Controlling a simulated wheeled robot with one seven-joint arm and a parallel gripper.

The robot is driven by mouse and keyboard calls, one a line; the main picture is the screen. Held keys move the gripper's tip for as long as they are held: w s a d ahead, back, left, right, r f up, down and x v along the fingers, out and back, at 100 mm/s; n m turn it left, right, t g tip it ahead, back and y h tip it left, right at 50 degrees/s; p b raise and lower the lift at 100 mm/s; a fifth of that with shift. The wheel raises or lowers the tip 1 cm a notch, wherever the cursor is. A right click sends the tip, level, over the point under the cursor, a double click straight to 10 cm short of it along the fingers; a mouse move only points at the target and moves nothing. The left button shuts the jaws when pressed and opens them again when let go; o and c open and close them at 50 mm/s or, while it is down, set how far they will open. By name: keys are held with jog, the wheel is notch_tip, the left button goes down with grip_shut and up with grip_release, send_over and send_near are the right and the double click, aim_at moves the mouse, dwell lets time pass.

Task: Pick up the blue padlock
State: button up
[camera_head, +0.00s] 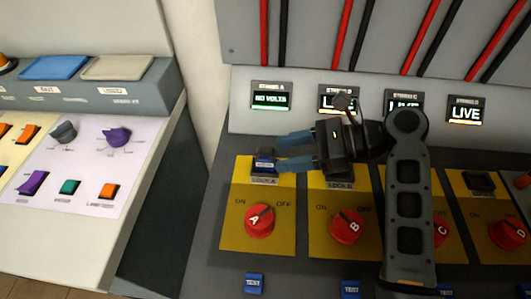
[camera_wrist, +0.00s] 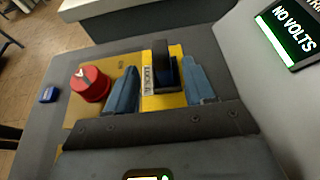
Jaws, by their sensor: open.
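The blue padlock (camera_head: 264,165) sits at the top of the yellow panel of string A, just above its LOCK A label. In the wrist view my gripper (camera_wrist: 160,80) has a finger on each side of the padlock, with a gap visible on both sides. One finger partly hides the padlock in the head view.
Red knob A (camera_head: 260,221) is below the padlock, and knob B (camera_head: 347,226) is to its right. The string A display (camera_head: 271,100) reads NO VOLTS; the string D display (camera_head: 464,114) reads LIVE. A console with switches (camera_head: 75,155) stands at left.

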aim_at(265, 156)
jog(key=x, duration=0.5)
jog(key=shift+w+a+f, duration=0.2)
jog(key=shift+a+f, duration=0.05)
jog(key=shift+f, duration=0.1)
jog(key=shift+c, duration=0.3)
grip_shut()
